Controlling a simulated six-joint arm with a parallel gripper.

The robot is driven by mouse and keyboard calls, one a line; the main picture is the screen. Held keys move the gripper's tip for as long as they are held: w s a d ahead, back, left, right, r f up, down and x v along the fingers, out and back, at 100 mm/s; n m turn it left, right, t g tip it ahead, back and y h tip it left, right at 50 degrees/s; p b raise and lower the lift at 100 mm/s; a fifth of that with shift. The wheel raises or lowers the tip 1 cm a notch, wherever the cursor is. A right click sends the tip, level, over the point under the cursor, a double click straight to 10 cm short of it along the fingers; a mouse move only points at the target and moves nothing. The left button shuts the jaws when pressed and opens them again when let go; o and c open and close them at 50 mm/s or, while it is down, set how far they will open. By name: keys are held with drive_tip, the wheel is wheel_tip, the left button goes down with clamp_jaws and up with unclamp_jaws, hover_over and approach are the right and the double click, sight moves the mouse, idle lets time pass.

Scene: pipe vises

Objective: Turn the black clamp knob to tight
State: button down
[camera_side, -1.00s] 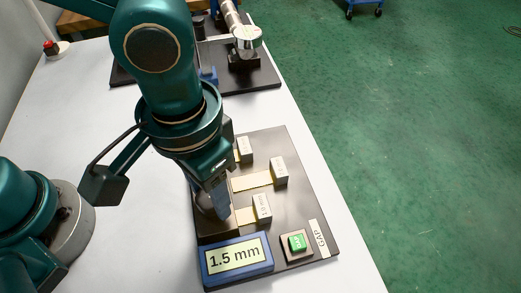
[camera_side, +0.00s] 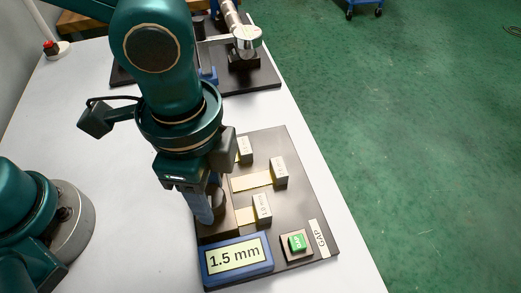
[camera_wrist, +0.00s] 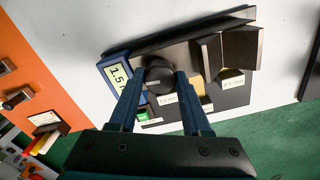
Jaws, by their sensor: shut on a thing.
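The black clamp knob (camera_wrist: 160,79) is round and sits between my fingertips in the wrist view. In the side view the dark knob (camera_side: 217,199) is partly hidden behind a finger. My gripper (camera_side: 208,212) points down at it over the black board (camera_side: 295,180); it also shows in the wrist view (camera_wrist: 162,82), shut on the knob with one blue finger on each side. A blue-framed display (camera_side: 237,257) at the board's near edge reads "1.5 mm". In the wrist view the display (camera_wrist: 116,73) is partly cut off by the left finger.
Labelled grey blocks (camera_side: 279,171) with yellow strips stand right of the knob. A green button (camera_side: 297,242) and a "GAP" label (camera_side: 319,238) are at the near right. Another black board (camera_side: 265,78) with a metal fixture is behind. The white table (camera_side: 318,190) ends at its right edge.

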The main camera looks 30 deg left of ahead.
sight(210, 195)
drive_tip(key=m, duration=1.4)
idle(0.5)
drive_tip(key=shift+c, duration=1.8)
unclamp_jaws()
drive_tip(key=shift+r, duration=2.6)
